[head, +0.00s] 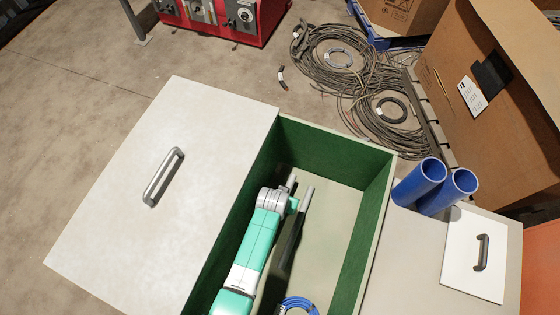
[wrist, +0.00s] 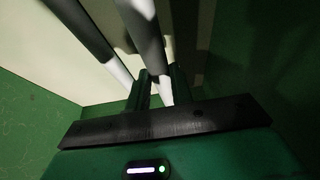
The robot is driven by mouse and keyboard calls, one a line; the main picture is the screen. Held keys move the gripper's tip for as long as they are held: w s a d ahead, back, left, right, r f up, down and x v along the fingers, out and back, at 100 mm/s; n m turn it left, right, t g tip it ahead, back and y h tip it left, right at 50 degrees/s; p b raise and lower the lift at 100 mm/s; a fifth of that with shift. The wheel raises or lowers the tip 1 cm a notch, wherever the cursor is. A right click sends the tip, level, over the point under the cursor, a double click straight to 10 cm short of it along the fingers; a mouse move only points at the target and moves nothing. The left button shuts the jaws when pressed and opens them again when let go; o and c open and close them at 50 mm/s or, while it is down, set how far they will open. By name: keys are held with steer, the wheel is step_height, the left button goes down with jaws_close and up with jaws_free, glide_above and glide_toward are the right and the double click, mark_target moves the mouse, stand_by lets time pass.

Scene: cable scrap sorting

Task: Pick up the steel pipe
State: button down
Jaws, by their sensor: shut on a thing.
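My gripper (head: 293,204) is down inside the open green-lined drawer (head: 337,135), at its left side. In the wrist view its fingers (wrist: 160,90) are closed around one steel pipe (wrist: 150,40), with a pale end and a dark middle stretch. A second, similar pipe (wrist: 82,28) runs beside it on the left, outside the fingers. In the head view a pipe with a light grey end (head: 306,198) lies right of my gripper, and another grey end (head: 291,181) shows just beyond it. My arm hides part of both; which of these is held is unclear there.
A blue cable coil (head: 298,304) lies near the drawer's front. The right part of the drawer floor is clear. A white lid with a handle (head: 164,178) lies left. Two blue tubes (head: 421,180) stand right, beside a smaller handled lid (head: 478,253). Cable coils lie behind.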

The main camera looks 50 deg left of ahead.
steer(key=s+d+p, duration=0.1)
steer(key=d, duration=0.3)
steer(key=s+d+p, duration=0.1)
steer(key=d, duration=0.4)
steer(key=s+d+r+p, duration=0.1)
steer(key=d, duration=0.4)
steer(key=shift+s+p, duration=0.35)
steer(key=shift+r, duration=0.1)
